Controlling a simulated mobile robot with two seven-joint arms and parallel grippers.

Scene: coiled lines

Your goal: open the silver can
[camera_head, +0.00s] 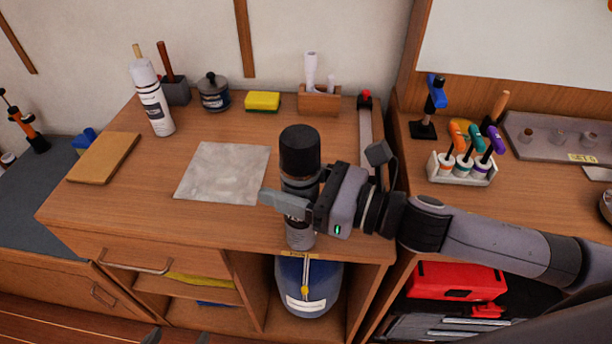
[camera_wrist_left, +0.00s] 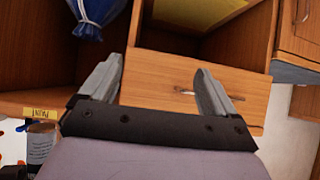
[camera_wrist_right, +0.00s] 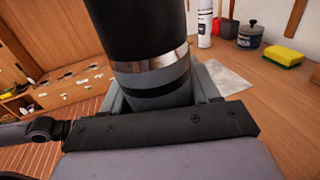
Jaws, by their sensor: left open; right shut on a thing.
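The silver can (camera_head: 299,232) stands upright at the front edge of the wooden workbench, below a tall black cap (camera_head: 300,150) that sits on top of it. My right gripper (camera_head: 298,193) is shut around the can's upper body, just below the cap. In the right wrist view the can's silver band and dark stripe (camera_wrist_right: 155,82) show between the fingers, under the cap (camera_wrist_right: 140,25). My left gripper (camera_wrist_left: 158,68) is open and empty, low in front of the bench's drawer. Part of the can (camera_wrist_left: 40,146) shows at the left wrist view's lower left.
A grey sheet (camera_head: 225,172) lies left of the can. A white spray can (camera_head: 152,100), a dark jar (camera_head: 213,93), a yellow sponge (camera_head: 263,101) and a wooden holder (camera_head: 320,103) stand behind. A blue bag (camera_head: 308,285) sits in the shelf below.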

